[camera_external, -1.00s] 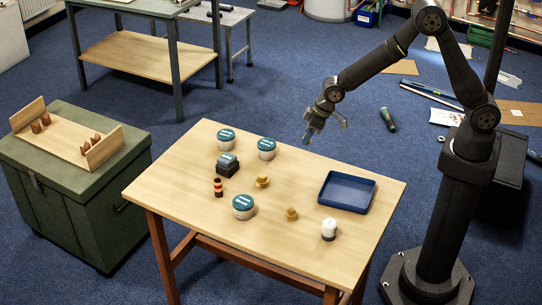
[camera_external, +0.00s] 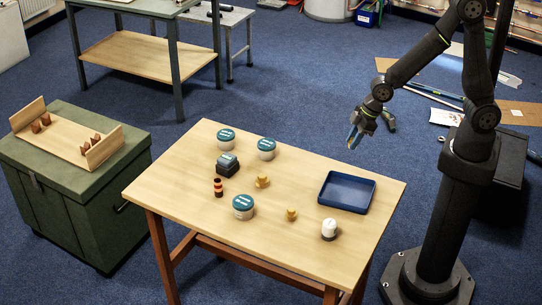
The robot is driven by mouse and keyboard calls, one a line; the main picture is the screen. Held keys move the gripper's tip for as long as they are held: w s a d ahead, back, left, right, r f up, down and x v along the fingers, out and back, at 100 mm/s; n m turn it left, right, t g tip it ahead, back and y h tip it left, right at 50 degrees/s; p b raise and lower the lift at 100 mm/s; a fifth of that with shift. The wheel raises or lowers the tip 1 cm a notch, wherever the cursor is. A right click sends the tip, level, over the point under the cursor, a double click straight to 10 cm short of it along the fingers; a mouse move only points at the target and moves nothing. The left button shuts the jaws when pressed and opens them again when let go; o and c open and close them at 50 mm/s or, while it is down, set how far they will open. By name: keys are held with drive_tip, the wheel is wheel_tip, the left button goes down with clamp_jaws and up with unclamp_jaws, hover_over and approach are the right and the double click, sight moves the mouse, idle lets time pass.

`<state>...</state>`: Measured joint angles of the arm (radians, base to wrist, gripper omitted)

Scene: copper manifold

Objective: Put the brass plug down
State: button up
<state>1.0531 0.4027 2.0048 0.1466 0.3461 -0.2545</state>
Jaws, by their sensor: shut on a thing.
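My gripper (camera_external: 354,138) hangs in the air above and behind the blue tray, at the upper right of the table. Two other brass-coloured fittings stand on the table, one near the middle (camera_external: 262,181) and one nearer the front (camera_external: 291,214). The blue tray (camera_external: 325,203) looks empty.
On the wooden table (camera_external: 200,150) stand three teal-lidded tubs (camera_external: 243,207), a dark box (camera_external: 227,166), a red-striped cylinder (camera_external: 218,187) and a white bottle (camera_external: 329,229). A green chest (camera_external: 85,200) carries a wooden rack. The table's far right part is clear behind the tray.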

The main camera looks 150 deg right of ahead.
hover_over(343, 195)
drive_tip(key=s+a, duration=0.1)
wheel_tip(343, 195, down, 7)
drive_tip(key=shift+a+r, duration=0.1)
drive_tip(key=shift+a, duration=0.05)
drive_tip(key=shift+w+f, duration=0.1)
drive_tip(key=shift+f, duration=2)
drive_tip(key=shift+f, duration=0.15)
drive_tip(key=o, duration=1)
drive_tip(key=v, duration=1.2)
